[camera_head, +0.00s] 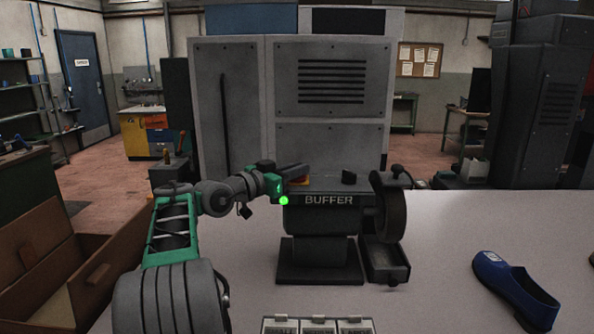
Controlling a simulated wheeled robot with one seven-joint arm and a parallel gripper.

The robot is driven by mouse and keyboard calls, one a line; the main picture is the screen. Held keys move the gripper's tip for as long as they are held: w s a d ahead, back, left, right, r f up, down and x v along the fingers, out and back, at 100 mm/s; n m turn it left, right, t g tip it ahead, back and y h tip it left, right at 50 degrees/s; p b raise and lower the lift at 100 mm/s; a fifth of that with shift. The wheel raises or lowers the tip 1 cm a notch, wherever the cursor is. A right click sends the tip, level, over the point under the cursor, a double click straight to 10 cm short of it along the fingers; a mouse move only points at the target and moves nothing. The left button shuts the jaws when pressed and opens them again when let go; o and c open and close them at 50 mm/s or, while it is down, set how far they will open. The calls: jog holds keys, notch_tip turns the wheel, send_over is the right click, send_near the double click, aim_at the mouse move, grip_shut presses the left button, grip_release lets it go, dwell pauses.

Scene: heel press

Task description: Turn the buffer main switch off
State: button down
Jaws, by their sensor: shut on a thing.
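The buffer (330,222) is a dark machine labelled BUFFER, standing on the pale bench, with its wheel on the right side. The main switch (301,182) is at the left of its top; a little yellow and red shows there. A green light (283,201) glows at the left of the label. My gripper (293,174) reaches in from the left and is shut on the main switch, hiding most of it. I cannot tell which way the switch is turned.
A dark knob (348,177) stands on the buffer top, right of my gripper. A blue shoe (513,289) lies on the bench at right. An open cardboard box (113,265) is at left. Labelled trays (318,325) sit at the front edge. A grey cabinet (230,120) stands behind.

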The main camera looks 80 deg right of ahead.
jog(key=shift+f+n+t+h+b, duration=0.15)
jog(key=shift+n+t+h+b, duration=0.2)
jog(key=shift+b, duration=0.3)
jog(key=shift+s+f+n+t+h+b, duration=0.2)
jog(key=shift+n+t+b, duration=0.4)
jog(key=shift+b, duration=0.65)
jog(key=n+t+h+b, duration=0.1)
jog(key=n+t+b, duration=0.1)
jog(key=t+b, duration=0.2)
jog(key=n+t+b, duration=0.3)
jog(key=t, duration=0.1)
jog(key=shift+r+t+h, duration=0.15)
jog(key=shift+t+h, duration=0.2)
jog(key=shift+w+r+n+t+b, duration=0.15)
jog(key=shift+n+t+b, duration=0.35)
jog(key=shift+n+t, duration=0.55)
jog(key=shift+t, duration=0.45)
jog(key=c, duration=1.5)
grip_release()
jog(key=shift+o, duration=0.2)
